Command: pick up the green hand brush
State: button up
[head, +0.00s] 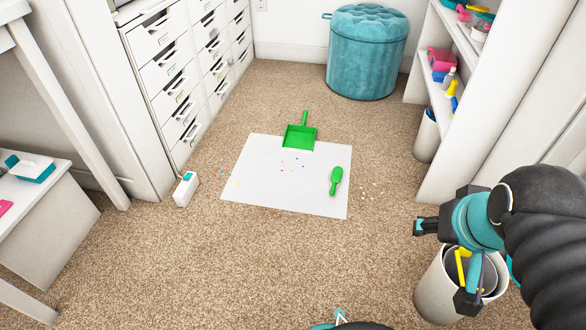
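The green hand brush (336,181) lies on the right part of a white sheet (265,190) on the carpet. Its wider end points away from me and its narrower end towards me. My gripper (444,265) is at the right of the head view, well apart from the brush, to its right and nearer to me. Its two fingers are spread wide, with nothing seen held between them. A green dustpan (299,137) lies at the sheet's far edge, its handle pointing away.
Small coloured bits lie on the sheet, and pale scraps (371,192) on the carpet to its right. A white bin (432,284) stands behind my gripper. Drawers (165,75) line the left, shelves (437,100) the right. A teal pouf (367,55) stands at the back. Carpet before the sheet is clear.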

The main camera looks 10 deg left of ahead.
aim_at(337, 173)
jog(key=u, duration=1.35)
jog(key=i, duration=0.85)
jog(key=z, duration=2.35)
